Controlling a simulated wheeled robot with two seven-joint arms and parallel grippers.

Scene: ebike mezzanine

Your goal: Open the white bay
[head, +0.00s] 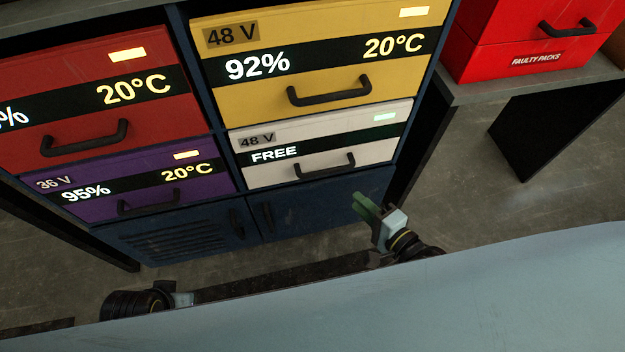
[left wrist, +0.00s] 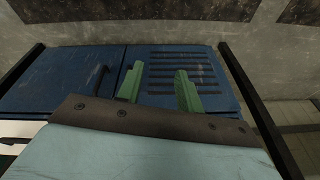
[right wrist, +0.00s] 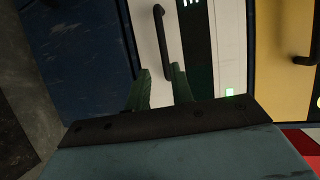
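The white bay (head: 370,155) is a closed drawer front marked 48 V and FREE, with a black handle (head: 325,166). It sits below the yellow bay in the head view. My right gripper (head: 362,205) is below and to the right of the white bay, apart from it. In the right wrist view its green fingers (right wrist: 158,88) are apart and empty, with the white bay's handle (right wrist: 160,40) beyond them. My left gripper's fingers (left wrist: 157,90) are apart and empty, facing the blue lower doors. In the head view the left fingers are hidden.
The yellow bay (head: 300,112) is above; the red bay (head: 170,115) and purple bay (head: 100,206) are at left. Blue doors (head: 330,200) are below. A red FAULTY PACKS box (head: 490,60) stands on a bench at right. Open floor (head: 540,195) shows at right.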

